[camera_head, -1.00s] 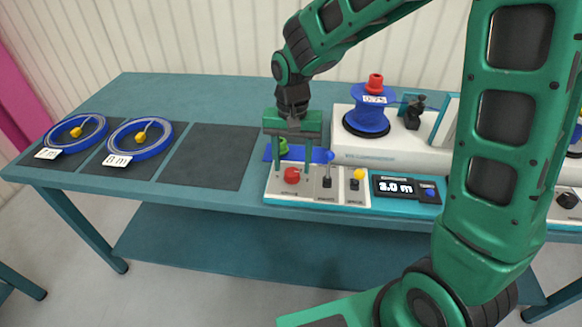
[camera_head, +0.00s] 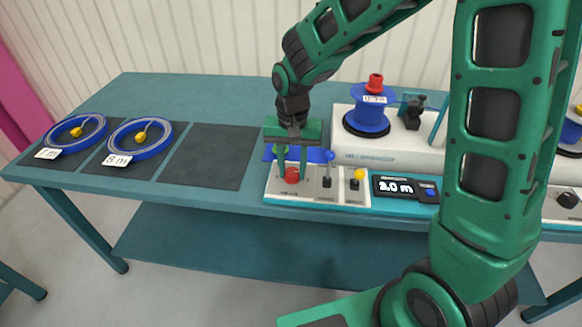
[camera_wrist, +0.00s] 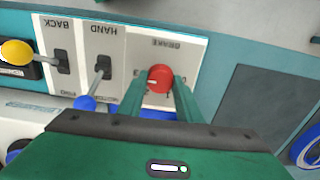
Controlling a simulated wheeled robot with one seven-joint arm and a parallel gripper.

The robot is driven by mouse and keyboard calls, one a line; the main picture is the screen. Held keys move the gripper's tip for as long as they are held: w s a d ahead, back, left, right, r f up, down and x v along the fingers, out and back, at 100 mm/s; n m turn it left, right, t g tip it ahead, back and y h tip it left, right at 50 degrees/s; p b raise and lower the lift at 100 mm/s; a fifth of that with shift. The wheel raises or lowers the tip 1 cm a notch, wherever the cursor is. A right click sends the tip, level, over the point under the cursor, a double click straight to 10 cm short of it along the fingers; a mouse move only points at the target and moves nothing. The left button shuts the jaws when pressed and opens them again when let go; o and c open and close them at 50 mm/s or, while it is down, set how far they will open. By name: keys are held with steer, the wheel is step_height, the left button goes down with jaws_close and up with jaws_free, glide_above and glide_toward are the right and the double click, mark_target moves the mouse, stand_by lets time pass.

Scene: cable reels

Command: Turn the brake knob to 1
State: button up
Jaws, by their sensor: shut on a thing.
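The red brake knob (camera_head: 292,175) sits at the left end of the white control panel (camera_head: 343,198). In the wrist view the knob (camera_wrist: 159,77) is under the upside-down word BRAKE, with a pale mark on its left side. Small dial figures lie around it; I cannot read them surely. My gripper (camera_head: 292,177) points down at the panel. Its two green fingers are shut on the knob, one on each side, as the wrist view of the gripper (camera_wrist: 159,84) also shows.
Close by the knob are the blue-tipped HAND lever (camera_wrist: 86,102) and the yellow-tipped BACK lever (camera_wrist: 15,51). A display (camera_head: 395,187) reads 3.0 m. A blue reel (camera_head: 368,119) stands behind. Two blue cable coils (camera_head: 140,138) lie at left, beside an empty dark mat (camera_head: 212,156).

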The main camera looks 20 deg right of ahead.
steer(key=shift+n, duration=0.3)
steer(key=n, duration=0.4)
steer(key=shift+n, duration=0.4)
steer(key=n, duration=1.2)
steer(key=shift+r+n, duration=0.1)
steer(key=shift+n, duration=0.3)
steer(key=n, duration=0.5)
steer(key=shift+w, duration=0.15)
steer(key=shift+n, duration=0.3)
steer(key=o, duration=1)
steer(key=shift+d, duration=0.1)
steer(key=shift+o, duration=0.2)
